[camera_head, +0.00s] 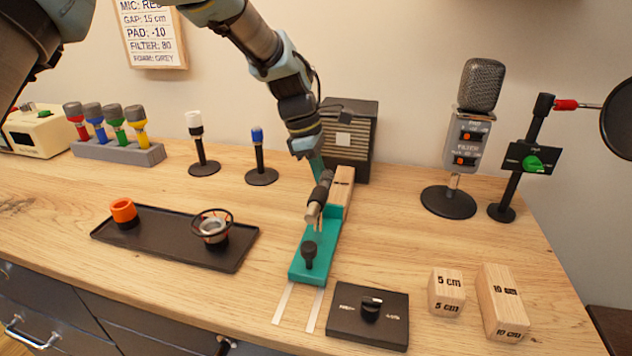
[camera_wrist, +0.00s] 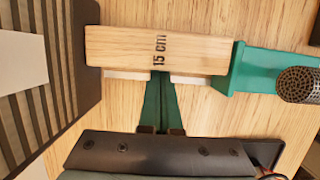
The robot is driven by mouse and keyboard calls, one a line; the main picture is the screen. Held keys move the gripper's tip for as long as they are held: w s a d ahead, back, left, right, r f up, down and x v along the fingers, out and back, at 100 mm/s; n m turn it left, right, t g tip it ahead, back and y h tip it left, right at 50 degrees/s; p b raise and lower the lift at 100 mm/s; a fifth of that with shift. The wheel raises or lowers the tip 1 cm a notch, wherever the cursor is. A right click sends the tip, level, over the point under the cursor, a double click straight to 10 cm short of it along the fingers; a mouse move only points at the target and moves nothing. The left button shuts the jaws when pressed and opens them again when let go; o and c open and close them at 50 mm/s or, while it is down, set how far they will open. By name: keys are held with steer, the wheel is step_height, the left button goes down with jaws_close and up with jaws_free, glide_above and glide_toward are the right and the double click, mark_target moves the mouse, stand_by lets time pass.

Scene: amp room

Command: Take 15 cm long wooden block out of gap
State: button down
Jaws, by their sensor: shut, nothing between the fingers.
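The 15 cm wooden block (camera_head: 345,180) lies on the table between the dark amp (camera_head: 355,125) and the teal sliding base (camera_head: 318,250) that carries a small microphone (camera_head: 319,195). In the wrist view the block (camera_wrist: 200,52) shows its "15 cm" print, one end close to the amp's grille (camera_wrist: 75,50) and the other at the teal base (camera_wrist: 270,70). My gripper (camera_head: 318,172) is at the block's left side. Its teal fingers (camera_wrist: 158,85) are together and empty, tips at the block's long edge. I cannot tell whether they touch it.
Pale rails (camera_head: 283,303) run along the table under the base. A black knob box (camera_head: 368,315), a 5 cm block (camera_head: 446,292) and a 10 cm block (camera_head: 503,302) are at front right. A black tray (camera_head: 165,240) lies left. A tall microphone (camera_head: 465,130) stands right.

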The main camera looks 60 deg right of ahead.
mark_target(346, 184)
steer(key=s+d, duration=0.1)
steer(key=s, duration=0.1)
steer(key=s+p, duration=0.1)
steer(key=s, duration=0.2)
steer(key=s+d+p, duration=0.1)
steer(key=s, duration=0.1)
steer(key=shift+s+d+r, duration=0.15)
steer(key=shift+s+d, duration=0.15)
steer(key=shift+s, duration=0.05)
steer(key=shift+s+d, duration=0.15)
steer(key=shift+s, duration=0.3)
steer(key=w, duration=0.2)
steer(key=w+a+p, duration=0.1)
steer(key=w, duration=0.1)
steer(key=shift+w+a+r, duration=0.1)
steer(key=shift+a+r, duration=0.05)
steer(key=shift+r, duration=0.05)
steer(key=b+v, duration=0.2)
steer(key=v, duration=0.7)
steer(key=shift+r, duration=0.2)
